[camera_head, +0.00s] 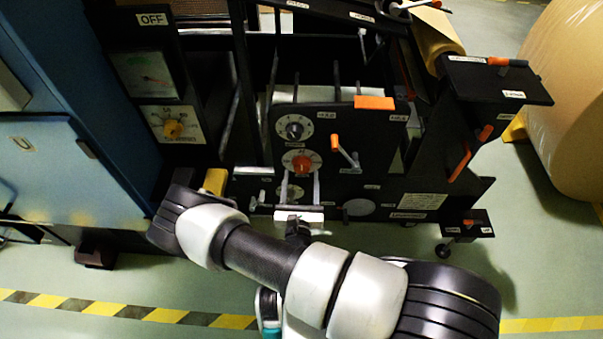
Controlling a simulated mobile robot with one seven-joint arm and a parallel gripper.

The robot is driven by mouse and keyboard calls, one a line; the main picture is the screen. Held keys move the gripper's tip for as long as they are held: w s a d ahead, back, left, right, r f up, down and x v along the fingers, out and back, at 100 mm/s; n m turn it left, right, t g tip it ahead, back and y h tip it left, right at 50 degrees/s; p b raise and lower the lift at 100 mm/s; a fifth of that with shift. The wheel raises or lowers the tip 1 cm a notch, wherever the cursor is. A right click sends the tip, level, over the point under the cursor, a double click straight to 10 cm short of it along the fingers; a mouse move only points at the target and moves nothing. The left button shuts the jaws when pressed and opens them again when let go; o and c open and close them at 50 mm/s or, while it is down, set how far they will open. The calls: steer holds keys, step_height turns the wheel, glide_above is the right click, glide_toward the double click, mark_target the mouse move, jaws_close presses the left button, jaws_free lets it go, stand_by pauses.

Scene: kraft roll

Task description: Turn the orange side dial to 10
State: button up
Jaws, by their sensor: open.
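The orange side dial (302,163) sits on a white round scale on the front of the black machine's side panel. A dark dial (294,131) with its own scale is just above it. My gripper (300,177) is open in front of the panel. Its two grey fingers point up in the picture, one to each lower side of the orange dial, with a gap between them. I cannot tell whether they touch the dial. The lower part of its scale is partly hidden by the fingers, and the numbers are too small to read.
An orange-handled crank (336,145) sticks out right of the dial. More orange levers (459,160) are on the machine's right. A yellow knob (173,129) is on the left panel, beside a blue cabinet (45,165). A large kraft roll (570,100) stands at right.

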mark_target(302, 169)
steer(key=shift+w, duration=1.55)
steer(key=shift+c, duration=0.2)
steer(key=c, duration=1)
